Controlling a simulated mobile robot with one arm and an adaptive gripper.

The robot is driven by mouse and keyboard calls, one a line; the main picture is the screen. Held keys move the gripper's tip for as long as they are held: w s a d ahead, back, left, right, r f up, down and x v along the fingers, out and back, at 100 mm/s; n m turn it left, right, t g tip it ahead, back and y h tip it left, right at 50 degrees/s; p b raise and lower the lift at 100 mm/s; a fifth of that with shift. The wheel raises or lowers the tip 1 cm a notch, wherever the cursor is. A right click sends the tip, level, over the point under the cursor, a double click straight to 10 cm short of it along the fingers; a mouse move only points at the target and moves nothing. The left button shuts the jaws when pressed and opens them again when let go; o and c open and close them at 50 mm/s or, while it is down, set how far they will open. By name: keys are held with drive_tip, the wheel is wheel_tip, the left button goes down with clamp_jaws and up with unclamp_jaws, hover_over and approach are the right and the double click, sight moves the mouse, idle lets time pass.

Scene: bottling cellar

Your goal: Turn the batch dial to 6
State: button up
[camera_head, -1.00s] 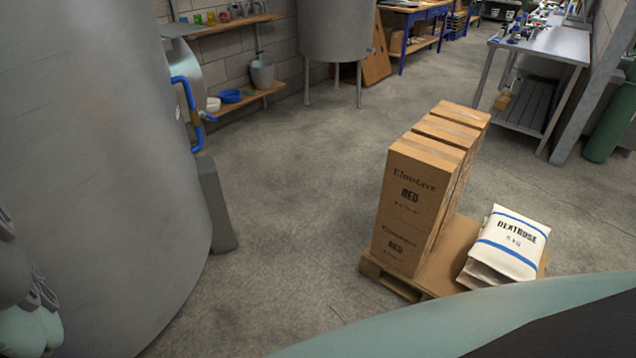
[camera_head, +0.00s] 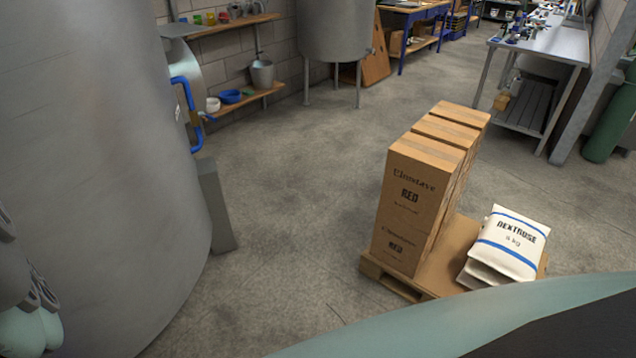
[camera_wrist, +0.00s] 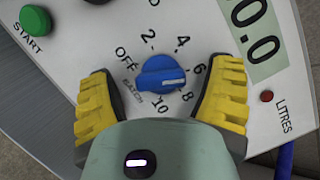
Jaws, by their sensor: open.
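The batch dial (camera_wrist: 163,76) is a blue knob on a pale panel (camera_wrist: 225,145) in the wrist view. Its scale reads OFF, 2, 4, 6, 8 and 10. The white line on the knob points right, roughly between the 6 (camera_wrist: 199,67) and the 8 (camera_wrist: 188,97). My gripper (camera_wrist: 160,70) is open, with one yellow ridged finger left of the dial and one right of it. Gaps show between the fingers and the knob. The dial is not visible in the head view.
On the panel are a green START button (camera_wrist: 35,20), a numeric display (camera_wrist: 255,35) and a red light (camera_wrist: 266,97) by LITRES. In the head view, a large grey tank (camera_head: 90,170) fills the left. Cartons (camera_head: 420,195) and dextrose sacks (camera_head: 507,243) sit on a pallet.

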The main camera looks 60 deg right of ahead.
drive_tip(key=shift+d, duration=0.1)
drive_tip(key=v, duration=1.2)
